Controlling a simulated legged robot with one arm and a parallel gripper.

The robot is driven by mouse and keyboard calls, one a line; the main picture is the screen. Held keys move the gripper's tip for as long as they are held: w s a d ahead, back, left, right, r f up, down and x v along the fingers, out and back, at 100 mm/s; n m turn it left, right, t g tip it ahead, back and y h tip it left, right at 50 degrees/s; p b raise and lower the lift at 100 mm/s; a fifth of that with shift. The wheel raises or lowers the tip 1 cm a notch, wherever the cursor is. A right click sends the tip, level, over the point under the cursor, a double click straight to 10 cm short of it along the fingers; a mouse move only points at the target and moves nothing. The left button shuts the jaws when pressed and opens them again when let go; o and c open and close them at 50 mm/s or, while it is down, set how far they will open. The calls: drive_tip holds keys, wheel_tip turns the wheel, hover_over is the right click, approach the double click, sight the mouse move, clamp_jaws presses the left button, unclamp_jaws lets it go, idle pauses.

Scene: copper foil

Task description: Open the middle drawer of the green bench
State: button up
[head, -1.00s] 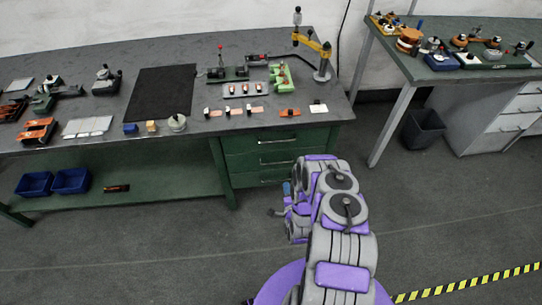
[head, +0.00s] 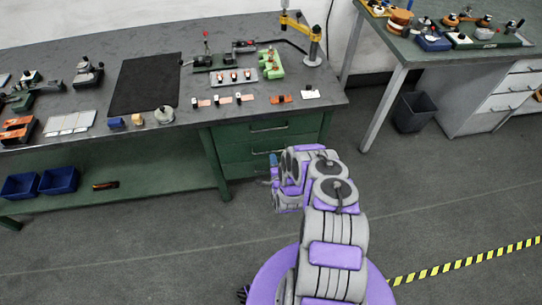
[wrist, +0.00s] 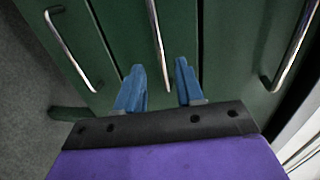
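The green bench (head: 215,160) stands ahead, with a stack of green drawers at its right end. In the head view the top handle (head: 268,128) shows, and my arm partly covers the lower drawers. In the wrist view three drawer fronts appear side by side, turned on their side, all looking closed. The middle drawer's metal handle (wrist: 156,40) runs down between the blue fingers of my gripper (wrist: 159,68). The fingers are apart, one on each side of the handle's near end in the picture. I cannot tell whether they touch it. The outer handles (wrist: 72,48) (wrist: 291,48) lie clear of the fingers.
The bench top holds a black mat (head: 145,84) and several small parts. Blue bins (head: 59,180) sit on its lower shelf. A second bench (head: 450,55) and a dark waste bin (head: 414,111) stand at the right. The floor at the right is open, with a yellow-black stripe (head: 465,261).

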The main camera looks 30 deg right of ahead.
drive_tip(key=shift+b+x, duration=0.6)
drive_tip(key=shift+x, duration=2.35)
drive_tip(key=shift+c, duration=0.2)
drive_tip(key=shift+s, duration=0.1)
clamp_jaws()
